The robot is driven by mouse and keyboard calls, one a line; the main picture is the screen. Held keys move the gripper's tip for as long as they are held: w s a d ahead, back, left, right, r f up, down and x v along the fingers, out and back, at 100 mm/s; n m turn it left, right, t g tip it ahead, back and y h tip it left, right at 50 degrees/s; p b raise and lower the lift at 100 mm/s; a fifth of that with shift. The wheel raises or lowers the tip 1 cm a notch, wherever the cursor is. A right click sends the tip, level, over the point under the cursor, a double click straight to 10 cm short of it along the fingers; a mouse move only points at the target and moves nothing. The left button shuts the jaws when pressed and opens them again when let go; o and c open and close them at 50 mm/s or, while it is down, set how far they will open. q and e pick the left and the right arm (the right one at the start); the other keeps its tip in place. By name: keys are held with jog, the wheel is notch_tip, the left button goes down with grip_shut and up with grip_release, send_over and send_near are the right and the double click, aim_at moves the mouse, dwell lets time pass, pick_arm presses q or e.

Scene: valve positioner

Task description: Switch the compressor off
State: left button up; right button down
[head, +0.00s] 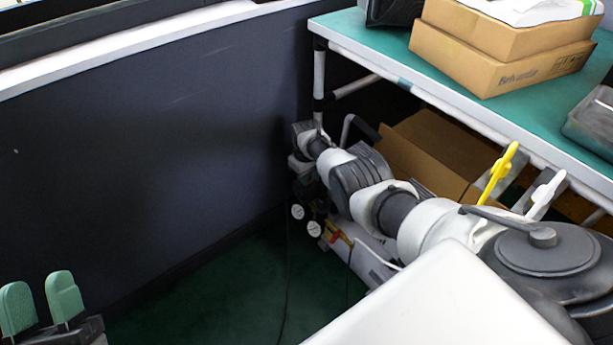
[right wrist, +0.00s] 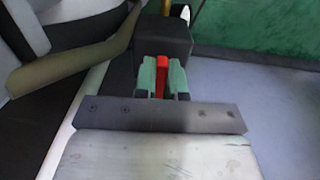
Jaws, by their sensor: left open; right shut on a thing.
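The compressor (head: 370,262) stands on the floor under the bench, with two round white gauges and dark parts at its left end. My right arm reaches over and covers much of it in the head view. In the right wrist view my right gripper (right wrist: 162,78) has its green pads shut on a narrow red switch (right wrist: 161,70), on or directly in front of a black box (right wrist: 165,40). The switch and these fingertips are hidden in the head view. My left gripper (head: 40,298) is open and empty at the bottom left, its green pads apart, away from the compressor.
A green-topped bench (head: 375,58) with cardboard boxes (head: 495,62) stands above the compressor. Another cardboard box (head: 430,150) sits beneath it. A dark wall panel (head: 140,140) runs along the left. Dark cables cross the green floor (head: 220,295), which is otherwise mostly clear.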

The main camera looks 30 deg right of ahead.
jog(key=c, duration=1.2)
grip_release()
jog(key=shift+r, duration=0.1)
